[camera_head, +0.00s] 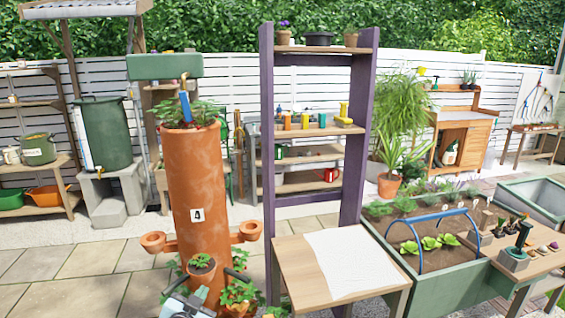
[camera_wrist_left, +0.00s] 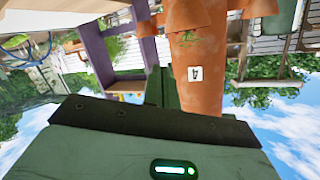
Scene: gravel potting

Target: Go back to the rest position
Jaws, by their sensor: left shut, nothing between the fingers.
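My left gripper (camera_head: 185,300) is low at the bottom edge of the head view, in front of the foot of the tall terracotta planter tower (camera_head: 206,250), and only part of it shows. In the left wrist view, which is upside down, its dark green fingers (camera_wrist_left: 161,86) are together with nothing between them. The terracotta tower (camera_wrist_left: 198,55) with its number label stands beyond the fingers there. My right gripper is in neither view.
A wooden table (camera_head: 288,262) with a white sheet (camera_head: 342,264) stands right of the tower, before a purple-posted shelf (camera_head: 268,120). A green planter bed (camera_head: 440,285) with a blue hoop is farther right. Side pots (camera_head: 153,242) jut from the tower. Paving (camera_head: 60,265) lies open at left.

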